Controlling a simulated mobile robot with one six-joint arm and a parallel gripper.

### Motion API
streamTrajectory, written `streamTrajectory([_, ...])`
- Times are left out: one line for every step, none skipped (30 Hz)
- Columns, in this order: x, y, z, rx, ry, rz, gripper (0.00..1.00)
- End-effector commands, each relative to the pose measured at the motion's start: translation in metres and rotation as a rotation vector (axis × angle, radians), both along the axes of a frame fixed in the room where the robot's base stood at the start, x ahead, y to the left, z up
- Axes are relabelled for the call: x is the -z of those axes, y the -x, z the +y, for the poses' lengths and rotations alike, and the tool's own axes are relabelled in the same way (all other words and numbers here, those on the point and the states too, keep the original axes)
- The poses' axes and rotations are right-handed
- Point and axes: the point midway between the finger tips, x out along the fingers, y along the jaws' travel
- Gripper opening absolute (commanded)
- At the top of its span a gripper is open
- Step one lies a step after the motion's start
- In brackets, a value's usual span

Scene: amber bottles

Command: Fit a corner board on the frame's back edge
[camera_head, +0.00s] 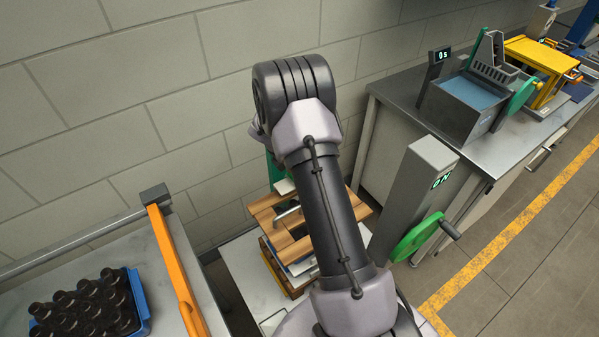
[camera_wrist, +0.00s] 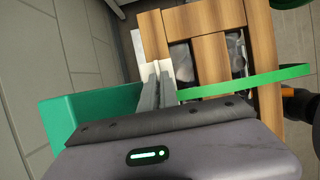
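The wooden frame (camera_wrist: 211,62) of brown slats lies at the top of the wrist view, with grey crumpled-looking material in its gaps. In the head view the frame (camera_head: 264,213) tops a stack, partly hidden by my arm. A long green piece, apparently the corner board (camera_wrist: 85,112), runs across the wrist view, its thin end crossing in front of the slats. My gripper (camera_wrist: 158,70) has its pale fingers close together around the board's middle, over the frame's side. The board's contact with the frame cannot be told.
A grey post with a green crank wheel (camera_head: 416,238) stands right of the stack. A bench (camera_head: 392,88) at the right bears a grey tank and a yellow rack. At the left, a blue crate (camera_head: 139,297) of dark bottles sits beside an orange rail (camera_head: 172,262). A wall rises behind.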

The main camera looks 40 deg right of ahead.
Motion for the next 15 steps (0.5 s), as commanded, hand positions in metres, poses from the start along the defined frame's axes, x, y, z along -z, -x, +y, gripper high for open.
streamTrajectory([-0.0001, 0.0, 0.0, 0.0, 0.0, 0.0, 0.0])
streamTrajectory([0.0, 0.0, 0.0, 0.0, 0.0, 0.0, 0.0])
streamTrajectory([0.0001, 0.0, 0.0001, 0.0, 0.0, 0.0, 0.0])
streamTrajectory([0.0003, 0.0, 0.0, 0.0, 0.0, 0.0, 0.0])
streamTrajectory([0.0007, 0.0001, 0.0001, 0.0, 0.0, 0.0, 0.0])
streamTrajectory([0.0013, 0.0001, 0.0, 0.0, 0.0, 0.0, 0.0])
streamTrajectory([0.0018, 0.0001, 0.0, 0.0, 0.0, 0.0, 0.0])
streamTrajectory([0.0025, 0.0001, 0.0001, 0.0, 0.0, 0.0, 0.0])
streamTrajectory([0.0034, 0.0001, 0.0, 0.0, 0.0, 0.0, 0.0])
streamTrajectory([0.004, 0.0001, 0.0001, 0.0, 0.0, 0.0, 0.0])
streamTrajectory([0.0047, 0.0001, 0.0, 0.0, 0.0, 0.0, 0.0])
streamTrajectory([0.0054, 0.0001, 0.0, 0.0, 0.0, 0.0, 0.0])
streamTrajectory([0.0061, 0.0001, 0.0001, 0.0, 0.0, 0.0, 0.0])
streamTrajectory([0.0067, 0.0001, 0.0, 0.0, 0.0, 0.0, 0.0])
streamTrajectory([0.0075, 0.0001, 0.0001, 0.0, 0.0, 0.0, 0.0])
